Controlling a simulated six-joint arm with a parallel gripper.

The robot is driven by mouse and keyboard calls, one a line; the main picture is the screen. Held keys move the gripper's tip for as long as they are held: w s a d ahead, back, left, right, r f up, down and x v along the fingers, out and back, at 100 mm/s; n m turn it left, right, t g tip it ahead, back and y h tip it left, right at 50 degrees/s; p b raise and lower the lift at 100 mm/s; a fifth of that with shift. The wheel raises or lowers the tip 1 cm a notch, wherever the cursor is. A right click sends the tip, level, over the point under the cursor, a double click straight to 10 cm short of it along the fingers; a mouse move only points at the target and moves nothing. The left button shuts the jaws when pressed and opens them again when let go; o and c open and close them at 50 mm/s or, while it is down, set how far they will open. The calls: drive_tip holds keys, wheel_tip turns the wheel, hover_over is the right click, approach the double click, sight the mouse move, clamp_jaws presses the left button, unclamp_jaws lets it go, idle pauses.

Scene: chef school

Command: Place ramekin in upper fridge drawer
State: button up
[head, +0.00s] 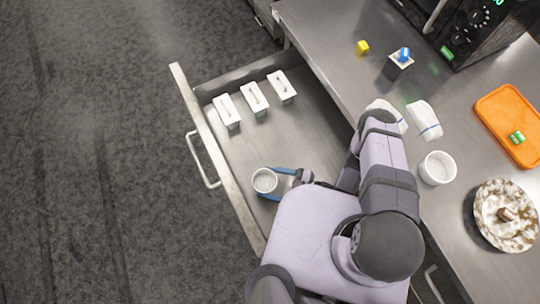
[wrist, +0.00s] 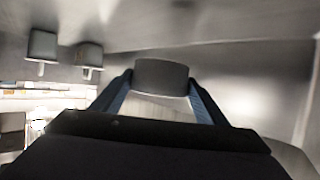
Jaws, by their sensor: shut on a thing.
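A small round white ramekin (head: 264,181) is held between the blue fingers of my gripper (head: 277,181), over the front part of the open drawer. In the wrist view it shows as a grey-shaded cylinder (wrist: 161,78) between the fingertips of my gripper (wrist: 161,84). The fingers press on both its sides. The open drawer (head: 262,143) is a steel tray pulled out from under the counter. I cannot tell whether the ramekin touches the drawer floor. A second white ramekin (head: 437,168) stands on the counter.
Several white rectangular containers (head: 254,98) stand in a row at the drawer's upper end. The drawer front (head: 203,143) has a handle (head: 203,160). Drawer floor between containers and ramekin is clear. The counter (head: 335,40) holds an orange board (head: 500,108) and a patterned plate (head: 488,222).

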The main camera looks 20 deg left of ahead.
drive_tip(key=shift+f+b, duration=0.35)
drive_tip(key=shift+f, duration=0.05)
drive_tip(key=o, duration=1.2)
drive_tip(key=shift+r, duration=0.1)
drive_tip(key=shift+r+p, duration=0.6)
drive_tip(key=shift+p, duration=0.25)
drive_tip(key=shift+w+d, duration=0.1)
drive_tip(key=shift+d, duration=0.25)
wheel_tip(320, 180, up, 8)
drive_tip(key=d+p, duration=0.2)
drive_tip(key=p, duration=0.3)
drive_tip(key=shift+p, duration=0.35)
